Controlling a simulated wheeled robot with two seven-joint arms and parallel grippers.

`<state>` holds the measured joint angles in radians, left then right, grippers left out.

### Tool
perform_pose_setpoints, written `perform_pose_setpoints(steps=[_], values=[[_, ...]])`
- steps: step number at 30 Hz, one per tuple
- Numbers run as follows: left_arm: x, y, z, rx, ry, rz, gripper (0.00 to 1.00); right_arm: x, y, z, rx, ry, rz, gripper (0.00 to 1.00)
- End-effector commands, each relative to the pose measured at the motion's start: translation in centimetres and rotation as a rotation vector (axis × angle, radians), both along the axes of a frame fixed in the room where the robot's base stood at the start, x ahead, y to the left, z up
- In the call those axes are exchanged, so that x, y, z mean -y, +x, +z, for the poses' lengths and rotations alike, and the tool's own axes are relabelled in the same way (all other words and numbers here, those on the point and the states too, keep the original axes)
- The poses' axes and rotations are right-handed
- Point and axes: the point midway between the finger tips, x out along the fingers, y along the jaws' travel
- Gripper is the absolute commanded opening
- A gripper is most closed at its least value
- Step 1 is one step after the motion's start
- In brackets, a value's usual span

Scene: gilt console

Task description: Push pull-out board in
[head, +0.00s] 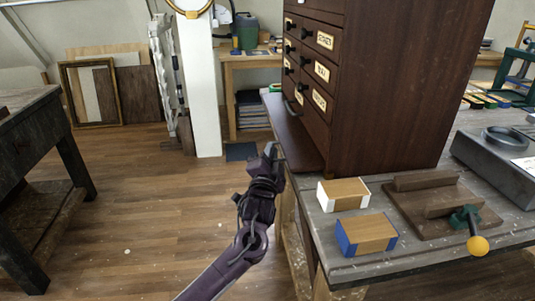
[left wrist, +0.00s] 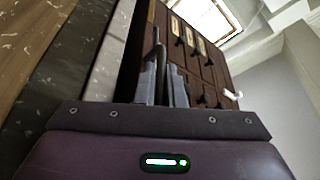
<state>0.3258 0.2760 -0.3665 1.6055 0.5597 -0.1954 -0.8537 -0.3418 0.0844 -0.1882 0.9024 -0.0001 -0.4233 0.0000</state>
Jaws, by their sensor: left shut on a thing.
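The pull-out board (head: 291,134) is a thin dark brown panel low on the front of the dark wooden cabinet (head: 385,85). It sticks out to the left from under the drawers. My left gripper (head: 277,152) is at the board's near outer edge, shut on it. In the left wrist view, the gripper's grey fingers (left wrist: 165,88) are close together beside the cabinet front; the exact contact is hard to make out. My right gripper is not in view.
The cabinet stands on a grey workbench (head: 400,240). A white-ended block (head: 345,194), a blue-ended block (head: 366,235) and a wooden jig (head: 435,205) with a green clamp lie right of my left arm. Open floor (head: 150,210) lies to the left.

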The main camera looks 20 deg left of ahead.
Motion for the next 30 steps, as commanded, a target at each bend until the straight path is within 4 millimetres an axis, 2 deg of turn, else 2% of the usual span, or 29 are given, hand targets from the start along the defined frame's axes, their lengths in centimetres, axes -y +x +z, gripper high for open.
perform_pose_setpoints(steps=[1,5,15,27,30], values=[[0.0,0.0,-0.2,-0.003,0.000,-0.002,0.13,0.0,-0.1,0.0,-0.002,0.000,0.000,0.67],[0.0,0.0,-0.1,-0.002,0.000,-0.001,0.30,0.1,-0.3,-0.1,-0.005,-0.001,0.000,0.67],[0.1,-0.4,-0.2,-0.001,0.000,-0.002,0.31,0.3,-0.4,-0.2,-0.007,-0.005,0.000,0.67],[1.5,-6.2,-1.6,-0.003,-0.001,-0.003,0.31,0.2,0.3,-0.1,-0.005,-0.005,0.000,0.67],[1.7,-7.1,-1.7,-0.002,-0.001,-0.002,0.31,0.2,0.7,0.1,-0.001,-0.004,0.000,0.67]])
